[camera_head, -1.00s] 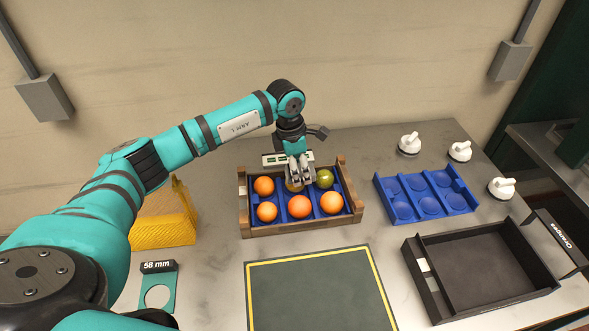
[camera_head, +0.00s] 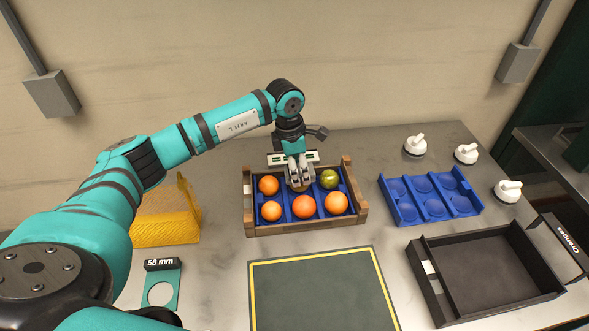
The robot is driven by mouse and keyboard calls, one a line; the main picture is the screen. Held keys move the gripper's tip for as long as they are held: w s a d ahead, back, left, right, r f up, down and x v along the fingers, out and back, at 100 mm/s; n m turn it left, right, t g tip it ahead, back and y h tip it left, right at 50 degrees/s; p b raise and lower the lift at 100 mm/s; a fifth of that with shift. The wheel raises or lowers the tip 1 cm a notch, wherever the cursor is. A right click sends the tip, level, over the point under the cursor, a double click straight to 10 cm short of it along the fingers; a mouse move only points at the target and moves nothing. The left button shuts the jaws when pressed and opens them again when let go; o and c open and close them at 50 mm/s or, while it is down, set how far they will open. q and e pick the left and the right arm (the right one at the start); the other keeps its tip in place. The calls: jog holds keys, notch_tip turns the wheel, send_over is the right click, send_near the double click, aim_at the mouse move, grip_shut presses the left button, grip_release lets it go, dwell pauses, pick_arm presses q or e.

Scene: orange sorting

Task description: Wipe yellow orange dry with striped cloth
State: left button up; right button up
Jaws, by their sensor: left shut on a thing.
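My left gripper (camera_head: 299,180) reaches down into a wooden crate (camera_head: 305,226) from behind. It is shut on a yellowish fruit (camera_head: 300,189) in the back middle compartment. The fingers hide most of this fruit, so I cannot tell for sure that it is the yellow orange. Beside it are a green-mottled fruit (camera_head: 329,178) at the back right and an orange one (camera_head: 268,185) at the back left. Three oranges lie in the front row, with the middle one (camera_head: 303,206) nearest the gripper. No striped cloth shows in this view. My right gripper is out of view.
A green mat (camera_head: 320,295) with a yellow border lies clear in front. Right are an empty blue tray (camera_head: 430,210), a black box (camera_head: 485,270) and three white knobbed objects (camera_head: 415,146). Left are a yellow ribbed holder (camera_head: 165,230) and a 58 mm ring gauge (camera_head: 161,275).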

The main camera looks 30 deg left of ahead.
pick_arm(q)
jog(key=shift+w+d, duration=0.4)
jog(key=shift+d, duration=0.2)
jog(key=shift+s+a, duration=0.85)
jog(key=shift+a, duration=0.3)
jog(key=shift+w+d+b, duration=0.35)
jog(key=shift+w+d, duration=0.1)
jog(key=shift+d, duration=0.15)
jog(key=shift+r, duration=0.1)
jog(key=shift+r+p, duration=1.9)
jog(key=shift+r, duration=1.5)
jog(key=shift+f, duration=0.2)
